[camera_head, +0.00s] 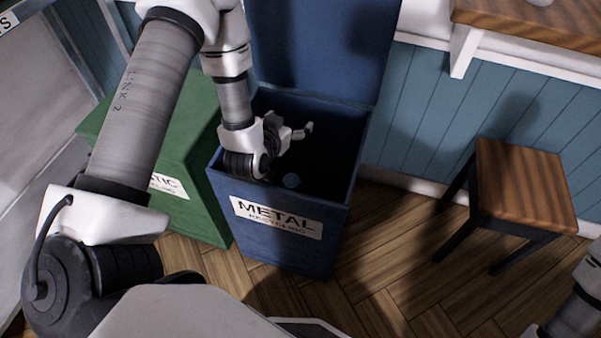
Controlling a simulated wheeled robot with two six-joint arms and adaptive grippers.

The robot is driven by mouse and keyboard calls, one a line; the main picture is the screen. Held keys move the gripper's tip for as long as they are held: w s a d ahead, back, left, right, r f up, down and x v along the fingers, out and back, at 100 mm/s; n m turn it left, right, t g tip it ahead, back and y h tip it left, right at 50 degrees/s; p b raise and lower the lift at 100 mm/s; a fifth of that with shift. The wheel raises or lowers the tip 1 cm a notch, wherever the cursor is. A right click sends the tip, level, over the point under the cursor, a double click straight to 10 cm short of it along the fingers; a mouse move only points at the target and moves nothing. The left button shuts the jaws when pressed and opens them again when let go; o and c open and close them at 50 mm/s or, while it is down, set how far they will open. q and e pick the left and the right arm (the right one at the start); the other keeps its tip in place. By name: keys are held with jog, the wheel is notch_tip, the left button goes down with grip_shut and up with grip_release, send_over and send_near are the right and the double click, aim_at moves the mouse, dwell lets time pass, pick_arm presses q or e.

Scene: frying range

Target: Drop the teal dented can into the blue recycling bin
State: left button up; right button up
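The blue recycling bin (222,187) stands at the centre with its lid raised and a METAL RECYCLING label on its front. My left gripper (302,135) is over the bin's opening, near the back rim. One pale finger shows splayed out to the right with nothing at its tip; the other finger is hard to make out. My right gripper is out of view.
A green bin (205,130) with a partly hidden label stands against the left side of the blue bin. A wooden stool (520,185) stands at the right, below a wooden counter (540,30). The wood floor between bin and stool is clear.

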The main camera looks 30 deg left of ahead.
pick_arm(q)
notch_tip(320, 180, up, 10)
dwell(0.5)
dwell(0.3)
